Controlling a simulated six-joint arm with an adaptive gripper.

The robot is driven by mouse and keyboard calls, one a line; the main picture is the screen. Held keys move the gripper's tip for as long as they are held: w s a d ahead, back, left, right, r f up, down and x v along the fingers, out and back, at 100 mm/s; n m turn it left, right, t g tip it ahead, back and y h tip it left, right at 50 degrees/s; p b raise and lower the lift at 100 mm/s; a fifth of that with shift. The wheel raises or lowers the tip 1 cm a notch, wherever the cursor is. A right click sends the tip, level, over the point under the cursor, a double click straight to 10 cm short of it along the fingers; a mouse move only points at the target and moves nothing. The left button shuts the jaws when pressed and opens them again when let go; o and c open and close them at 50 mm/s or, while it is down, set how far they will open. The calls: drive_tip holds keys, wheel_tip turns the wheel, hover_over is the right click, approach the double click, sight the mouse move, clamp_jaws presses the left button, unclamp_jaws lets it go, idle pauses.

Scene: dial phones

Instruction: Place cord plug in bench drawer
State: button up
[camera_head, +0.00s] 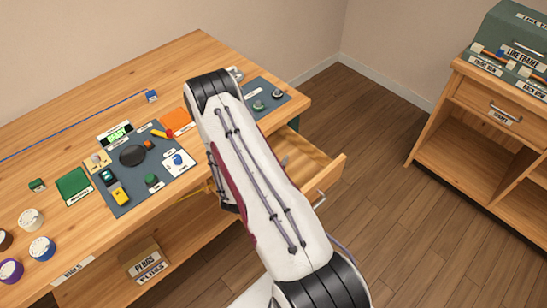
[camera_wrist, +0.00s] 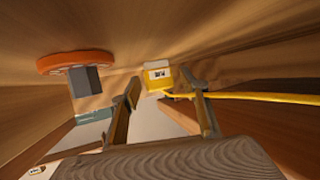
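The cord plug (camera_wrist: 158,76) is yellow with a pale label and shows in the wrist view just past my fingertips, roughly between them. Its yellow cord (camera_wrist: 255,97) runs off to the right. My gripper (camera_wrist: 165,88) looks open, with gaps beside the plug; I cannot tell whether either finger touches it. The bench drawer (camera_head: 318,166) is pulled open at the bench's right end, partly covered by my arm.
An orange disc with a grey block (camera_wrist: 78,64) is close by at upper left in the wrist view, near wooden surfaces. The bench top (camera_head: 60,130) holds a dark mat with phone parts and several spools. A plugs box (camera_head: 147,262) stands on the shelf below.

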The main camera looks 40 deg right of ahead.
drive_tip(key=shift+r, duration=0.2)
idle(0.3)
drive_tip(key=shift+s+a+r, duration=0.2)
drive_tip(key=shift+a, duration=0.4)
drive_tip(key=shift+v, duration=0.95)
drive_tip(key=shift+d+r, duration=0.1)
drive_tip(key=shift+r, duration=3.35)
drive_tip(key=shift+r, duration=0.1)
